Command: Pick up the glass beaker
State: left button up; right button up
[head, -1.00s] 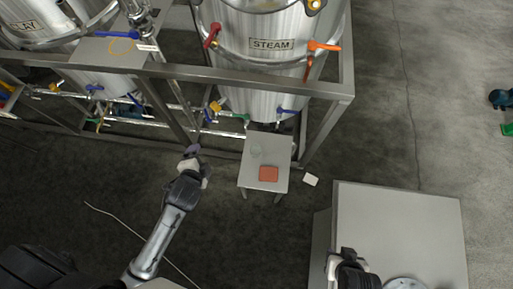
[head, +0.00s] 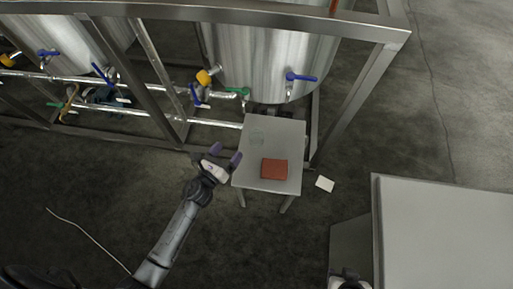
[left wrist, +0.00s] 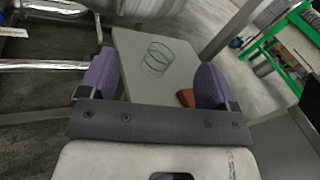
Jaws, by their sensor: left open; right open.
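The glass beaker (head: 256,138) is clear and faint, standing on a small grey table (head: 285,127) near its far left part. It also shows in the left wrist view (left wrist: 156,58), beyond the fingers and between them in the picture. My left gripper (head: 226,158) is open and empty, beside the table's left edge and apart from the beaker. Its purple fingers (left wrist: 152,84) spread wide in the left wrist view. My right gripper (head: 348,284) is only partly in view at the bottom edge of the head view, away from the table.
A red-brown block (head: 274,169) lies on the small table, nearer than the beaker. A steel tank (head: 262,50) with blue-handled valves and a metal frame (head: 365,85) stand behind. A grey cabinet (head: 450,225) is at right. A white card (head: 325,184) lies on the floor.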

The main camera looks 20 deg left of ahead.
pick_arm(q)
jog(key=f+m+b, duration=0.1)
jog(key=f, duration=0.1)
jog(key=d+f+m+h+b, duration=0.1)
jog(key=f, duration=0.1)
jog(key=f+m+h+b, duration=0.1)
jog(key=shift+w+d+f+m, duration=0.2)
jog(key=shift+d+f+m, duration=0.15)
jog(key=shift+f+m, duration=0.05)
jog(key=shift+d+f+m+h+b, duration=0.1)
jog(key=shift+f+m+h+b, duration=0.15)
jog(key=shift+m+h+b, duration=0.05)
jog(key=shift+w+d+f, duration=0.15)
jog(key=shift+w, duration=0.15)
jog(key=b, duration=0.2)
send_near(261, 132)
jog(key=w, duration=0.2)
jog(key=shift+w+d+r+g, duration=0.25)
jog(key=shift+w+d+g, duration=0.05)
jog(key=shift+w+d, duration=0.2)
jog(key=shift+w, duration=0.2)
jog(key=b+x, duration=0.1)
jog(key=x, duration=0.3)
jog(key=shift+w+d, duration=0.1)
jog(key=shift+w, duration=0.3)
jog(key=shift+f, duration=0.1)
pick_arm(e)
notch_tip(261, 132, down, 8)
jog(key=shift+f, duration=0.25)
